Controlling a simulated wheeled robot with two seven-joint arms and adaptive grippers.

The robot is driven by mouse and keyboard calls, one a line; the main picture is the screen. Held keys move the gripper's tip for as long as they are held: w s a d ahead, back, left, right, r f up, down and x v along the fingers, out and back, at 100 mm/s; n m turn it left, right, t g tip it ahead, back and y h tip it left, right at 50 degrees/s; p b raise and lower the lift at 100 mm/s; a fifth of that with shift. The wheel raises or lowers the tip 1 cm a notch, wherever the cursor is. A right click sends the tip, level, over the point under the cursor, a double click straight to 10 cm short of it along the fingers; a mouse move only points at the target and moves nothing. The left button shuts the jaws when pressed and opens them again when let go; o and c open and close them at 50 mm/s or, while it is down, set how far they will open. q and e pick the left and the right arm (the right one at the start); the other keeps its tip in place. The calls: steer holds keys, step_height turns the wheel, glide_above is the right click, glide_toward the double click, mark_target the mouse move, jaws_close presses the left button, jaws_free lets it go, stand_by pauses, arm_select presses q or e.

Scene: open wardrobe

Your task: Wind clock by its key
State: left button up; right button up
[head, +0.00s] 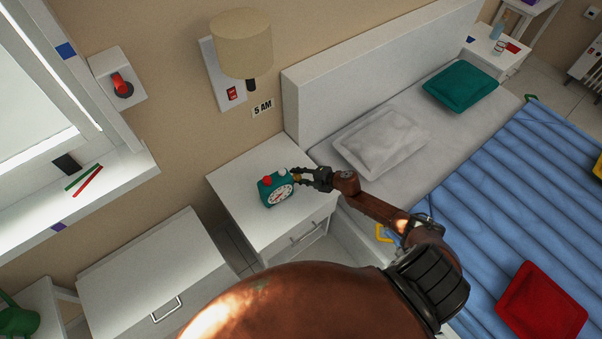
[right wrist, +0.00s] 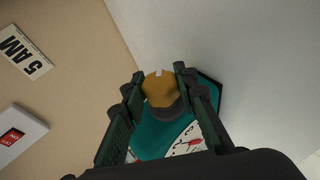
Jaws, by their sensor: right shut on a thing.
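The teal clock (head: 270,196) with a round white face stands on the white nightstand (head: 243,180). It has a red and a white button on top. In the right wrist view the clock (right wrist: 153,137) lies behind my fingers, its face partly hidden. The key, a round golden knob (right wrist: 160,89), sits between my right gripper's fingertips (right wrist: 159,84). My right gripper (head: 303,177) reaches the clock's right side in the head view and is shut on the key. My left gripper is not in view.
The bed with grey pillow (head: 376,140) and blue blanket (head: 500,200) is right of the nightstand. A wall lamp (head: 241,45) and a "5 AM" sign (head: 263,108) are behind it. A white drawer cabinet (head: 150,270) stands at left. The nightstand's front top is clear.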

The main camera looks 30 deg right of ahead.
steer(key=g+p, duration=0.1)
steer(key=p, duration=0.1)
steer(key=r+g+p, duration=0.1)
steer(key=g+p, duration=0.1)
steer(key=p, duration=0.1)
steer(key=shift+w+d+m+h, duration=0.15)
steer(key=shift+w+m+h, duration=0.05)
steer(key=shift+m+h, duration=0.1)
steer(key=shift+g+p, duration=0.4)
steer(key=shift+p, duration=0.15)
steer(key=shift+f+m+g, duration=0.3)
steer(key=shift+f+g, duration=0.05)
steer(key=shift+g, duration=0.45)
steer(key=shift+s+f+g+b, duration=0.15)
steer(key=shift+g+b, duration=0.25)
steer(key=shift+g, duration=0.5)
steer(key=shift+a+m+g+b, duration=0.25)
steer(key=shift+m+g+b, duration=0.15)
steer(key=shift+g, duration=0.2)
steer(key=shift+a, duration=0.1)
steer(key=o, duration=1.2)
steer(key=shift+c, duration=0.2)
steer(key=shift+d, duration=0.2)
